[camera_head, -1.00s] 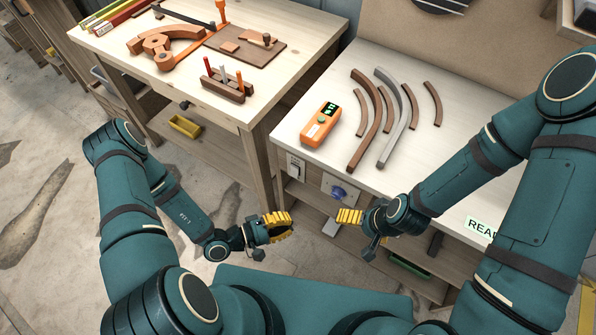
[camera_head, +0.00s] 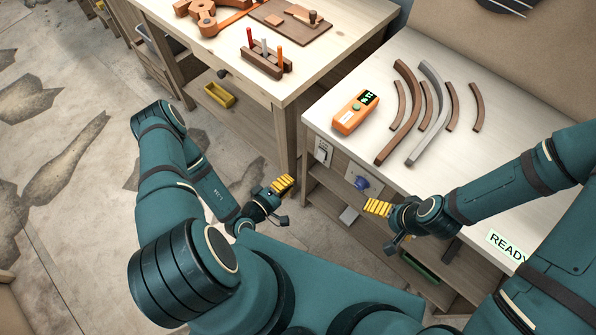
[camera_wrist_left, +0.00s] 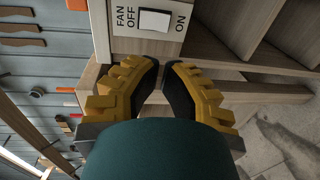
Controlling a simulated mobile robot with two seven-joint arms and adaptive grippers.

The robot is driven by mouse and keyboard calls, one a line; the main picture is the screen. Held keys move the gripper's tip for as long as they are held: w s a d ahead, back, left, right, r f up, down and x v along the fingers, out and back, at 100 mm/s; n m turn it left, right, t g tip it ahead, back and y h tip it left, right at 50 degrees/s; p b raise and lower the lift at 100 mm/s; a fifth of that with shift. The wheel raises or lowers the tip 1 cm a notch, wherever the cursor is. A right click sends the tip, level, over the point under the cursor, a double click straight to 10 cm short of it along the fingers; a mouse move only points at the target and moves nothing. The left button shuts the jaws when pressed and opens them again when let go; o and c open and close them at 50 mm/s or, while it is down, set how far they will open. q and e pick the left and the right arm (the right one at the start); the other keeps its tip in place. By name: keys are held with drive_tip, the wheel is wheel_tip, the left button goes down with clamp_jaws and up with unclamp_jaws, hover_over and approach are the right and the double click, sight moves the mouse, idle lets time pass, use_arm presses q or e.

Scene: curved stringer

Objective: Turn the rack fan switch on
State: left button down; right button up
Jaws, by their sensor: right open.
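The rack fan switch is a white rocker on a light plate (camera_head: 323,151), on the front of the right-hand bench near its left corner. In the left wrist view the rocker (camera_wrist_left: 154,20) sits between the words FAN OFF and ON, at the top of the picture. I cannot tell which side is pressed. My left gripper (camera_head: 286,184) is left of and below the plate, apart from it. In its wrist view its yellow-ridged fingers (camera_wrist_left: 161,66) nearly meet at the tips, with nothing between them. My right gripper (camera_head: 373,206) is open near the blue knob.
A blue knob (camera_head: 361,183) sits right of the switch plate. The bench top (camera_head: 350,148) carries an orange meter (camera_head: 355,112) and several curved strips (camera_head: 440,110). A second wooden bench (camera_head: 277,88) stands to the left. Bare floor lies between my left arm and the benches.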

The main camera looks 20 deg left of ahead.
sight(318, 156)
use_arm(q)
drive_tip(key=b+x, duration=0.2)
drive_tip(key=x, duration=1.1)
use_arm(e)
drive_tip(key=shift+s+f, duration=0.2)
drive_tip(key=shift+f, duration=0.3)
drive_tip(key=shift+s+f, duration=0.15)
drive_tip(key=shift+f, duration=0.35)
drive_tip(key=shift+f, duration=0.1)
use_arm(q)
drive_tip(key=shift+w+d+f+t+h+b, duration=0.15)
drive_tip(key=shift+t+b, duration=0.1)
drive_tip(key=shift+t, duration=0.15)
drive_tip(key=shift+w+f+t+h+b, duration=0.15)
drive_tip(key=shift+w+t+b, duration=0.1)
drive_tip(key=shift+t, duration=0.15)
drive_tip(key=shift+r, duration=0.2)
use_arm(e)
drive_tip(key=shift+s+a+f, duration=0.1)
drive_tip(key=shift+s+f, duration=0.15)
drive_tip(key=shift+f, duration=0.15)
